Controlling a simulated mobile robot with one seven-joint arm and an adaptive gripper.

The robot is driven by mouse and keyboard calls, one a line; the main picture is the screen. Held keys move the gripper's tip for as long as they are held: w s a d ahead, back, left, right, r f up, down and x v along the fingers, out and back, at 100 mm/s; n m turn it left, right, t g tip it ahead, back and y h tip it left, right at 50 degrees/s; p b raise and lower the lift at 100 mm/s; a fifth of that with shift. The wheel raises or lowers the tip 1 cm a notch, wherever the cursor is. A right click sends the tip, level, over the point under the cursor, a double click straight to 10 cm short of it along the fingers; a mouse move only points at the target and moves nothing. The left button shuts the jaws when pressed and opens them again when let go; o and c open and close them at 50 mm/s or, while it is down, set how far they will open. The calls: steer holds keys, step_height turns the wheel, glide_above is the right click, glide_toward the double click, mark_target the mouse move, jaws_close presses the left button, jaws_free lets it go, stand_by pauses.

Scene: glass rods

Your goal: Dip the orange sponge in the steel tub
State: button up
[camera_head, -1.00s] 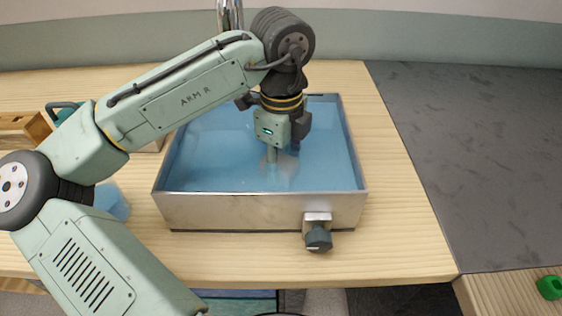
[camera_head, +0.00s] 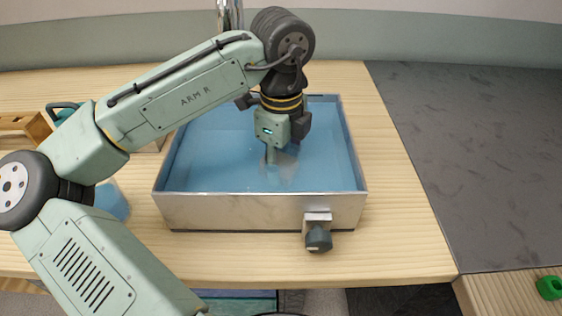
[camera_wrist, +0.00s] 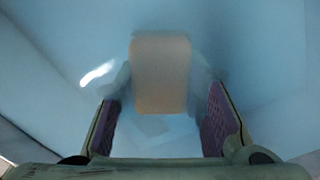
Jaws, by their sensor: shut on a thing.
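The steel tub (camera_head: 260,212) is a wide, low box with blue water in it, on the wooden table. My gripper (camera_head: 278,165) points straight down into the tub, its fingertips at or below the water surface. In the wrist view my gripper (camera_wrist: 165,115) has its purple-padded fingers on either side of the orange sponge (camera_wrist: 160,75), which looks pale and blurred through the water. My gripper is shut on the sponge. In the head view the sponge is hardly visible under the gripper.
A dark knob (camera_head: 318,238) sticks out from the tub's front wall. A chrome tap (camera_head: 230,14) stands behind the tub. A blue cup (camera_head: 112,202) and a wooden box (camera_head: 22,128) stand to the left, partly behind my arm. A bare dark grey surface (camera_head: 490,160) lies to the right.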

step_height(320, 180, up, 6)
steer(key=p, duration=0.5)
steer(key=shift+f, duration=0.2)
steer(key=shift+r+p, duration=0.9)
steer(key=shift+r, duration=1.75)
step_height(320, 180, up, 5)
